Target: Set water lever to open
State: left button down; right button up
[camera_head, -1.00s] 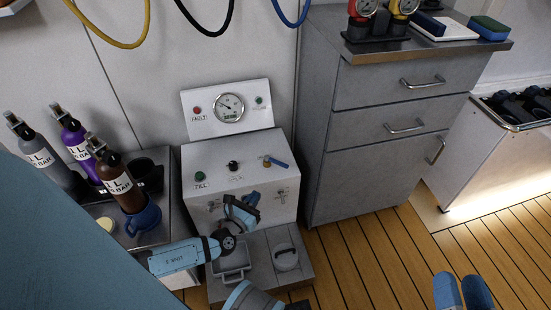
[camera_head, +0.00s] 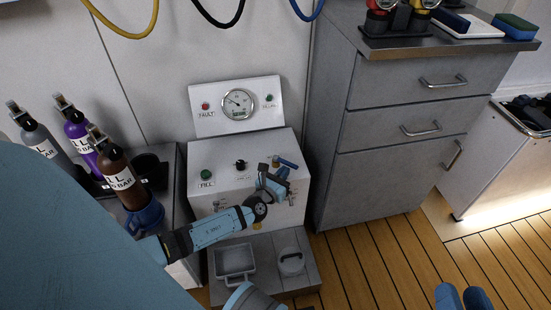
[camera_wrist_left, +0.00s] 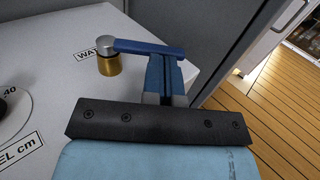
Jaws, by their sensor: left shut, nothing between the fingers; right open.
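The water lever (camera_head: 287,163) is a blue handle on a brass valve at the right of the white panel's top. In the head view it points right and slightly toward me. The left wrist view shows the lever (camera_wrist_left: 150,48) lying across just beyond my fingertips, with the brass valve body (camera_wrist_left: 109,64) to the left. My left gripper (camera_head: 281,176) is shut and empty, close in front of the lever; I cannot tell whether it touches. It also shows in the left wrist view (camera_wrist_left: 166,72). The label is partly hidden. My right gripper (camera_head: 461,297) is open at the bottom right, away from the panel.
The panel has a gauge (camera_head: 238,104), a green FILL button (camera_head: 206,174) and a black knob (camera_head: 240,165). A grey drawer cabinet (camera_head: 395,150) stands close to the right. Several bottles stand left, including a brown one (camera_head: 118,175). The wooden floor (camera_head: 390,260) is clear.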

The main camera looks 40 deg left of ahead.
pick_arm(q)
jog(key=shift+w, duration=0.5)
jog(key=shift+w+r+n+y+p, duration=0.1)
jog(key=shift+w+n+y+p, duration=0.05)
jog(key=shift+n+y+p, duration=0.15)
